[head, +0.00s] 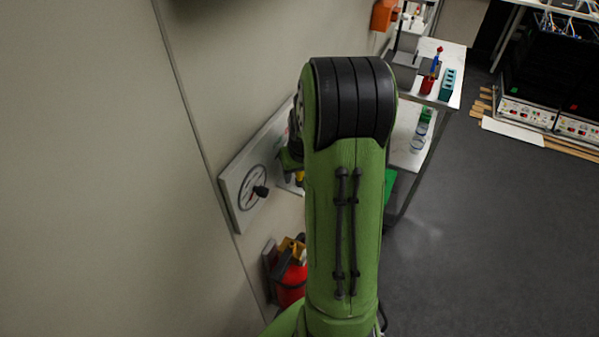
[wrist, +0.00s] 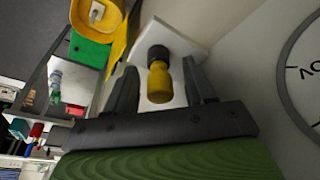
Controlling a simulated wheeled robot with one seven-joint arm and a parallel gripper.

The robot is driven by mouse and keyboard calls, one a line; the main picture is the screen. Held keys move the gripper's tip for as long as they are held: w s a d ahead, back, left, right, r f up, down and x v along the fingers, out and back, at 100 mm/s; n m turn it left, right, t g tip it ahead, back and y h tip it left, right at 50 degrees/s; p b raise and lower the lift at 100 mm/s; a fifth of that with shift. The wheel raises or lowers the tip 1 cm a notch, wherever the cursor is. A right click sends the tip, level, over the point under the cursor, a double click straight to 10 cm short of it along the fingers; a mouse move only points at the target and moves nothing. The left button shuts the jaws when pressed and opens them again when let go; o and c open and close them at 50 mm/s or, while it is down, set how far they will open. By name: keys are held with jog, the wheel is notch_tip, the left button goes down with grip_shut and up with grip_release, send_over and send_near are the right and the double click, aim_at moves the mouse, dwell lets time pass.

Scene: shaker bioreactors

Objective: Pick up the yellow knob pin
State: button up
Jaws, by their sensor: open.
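The yellow knob pin (wrist: 159,82) has a black collar (wrist: 157,54) at its far end, by a white plate (wrist: 180,45). My gripper (wrist: 159,67) is open, with one dark finger on each side of the pin in the wrist view. I see gaps between the pin and both fingers, and how far the pin reaches in depth between them is unclear. In the head view only a small yellow bit (head: 299,177) shows beside my green arm, which hides most of that spot.
A white dial panel (head: 231,185) is on the wall, left of my arm. A red extinguisher-like object (head: 291,283) is below it. A bench (head: 450,58) with lab items stands to the right. A yellow object (wrist: 92,18) and a green object (wrist: 88,52) are upper left in the wrist view.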

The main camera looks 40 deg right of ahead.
jog(key=shift+s+a+r, duration=0.1)
jog(key=shift+c, duration=1.2)
grip_shut()
jog(key=shift+r, duration=0.1)
